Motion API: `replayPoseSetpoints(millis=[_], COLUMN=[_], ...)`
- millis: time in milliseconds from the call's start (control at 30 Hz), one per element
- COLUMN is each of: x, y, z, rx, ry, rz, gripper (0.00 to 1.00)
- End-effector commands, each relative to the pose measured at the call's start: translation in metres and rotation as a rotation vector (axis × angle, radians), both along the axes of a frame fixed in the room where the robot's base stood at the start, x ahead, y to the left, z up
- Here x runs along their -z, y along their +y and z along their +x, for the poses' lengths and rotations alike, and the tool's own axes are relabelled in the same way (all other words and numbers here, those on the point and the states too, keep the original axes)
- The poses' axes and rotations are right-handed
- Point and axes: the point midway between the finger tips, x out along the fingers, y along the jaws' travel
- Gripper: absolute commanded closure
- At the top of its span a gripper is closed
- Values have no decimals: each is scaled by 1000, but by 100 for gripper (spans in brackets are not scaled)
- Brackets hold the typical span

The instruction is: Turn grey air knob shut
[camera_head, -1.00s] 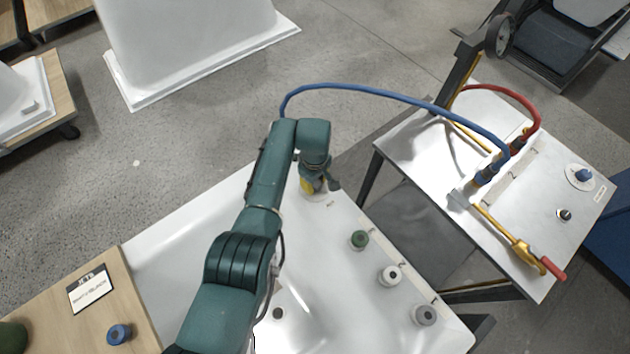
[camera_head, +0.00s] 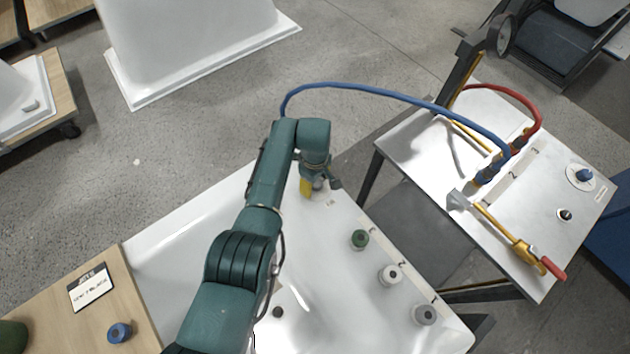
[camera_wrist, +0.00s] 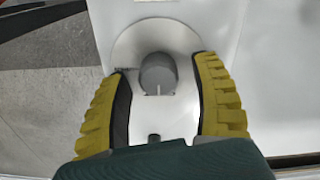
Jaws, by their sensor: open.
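In the wrist view a grey knob (camera_wrist: 158,72) with a short pale pointer line stands on a round grey plate (camera_wrist: 125,50). The line points toward the bottom of the picture. My gripper (camera_wrist: 161,65) is open, its yellow ribbed fingers on either side of the knob, with a gap visible on both sides. In the head view my gripper (camera_head: 312,188) is over the far corner of the white tub rim. My wrist hides most of this knob there.
A blue hose (camera_head: 375,94) arches behind my wrist to a metal side table (camera_head: 515,215). A wooden board (camera_head: 125,290) lies at the left.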

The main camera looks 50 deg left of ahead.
Motion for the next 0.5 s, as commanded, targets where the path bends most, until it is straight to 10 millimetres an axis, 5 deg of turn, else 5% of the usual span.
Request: replayPoseSetpoints(millis=[233, 500], x=[-17, -84], y=[1, 1], z=[1, 1], rx=[0, 0], ry=[-5, -5], rz=[3, 3], gripper=[36, 36])
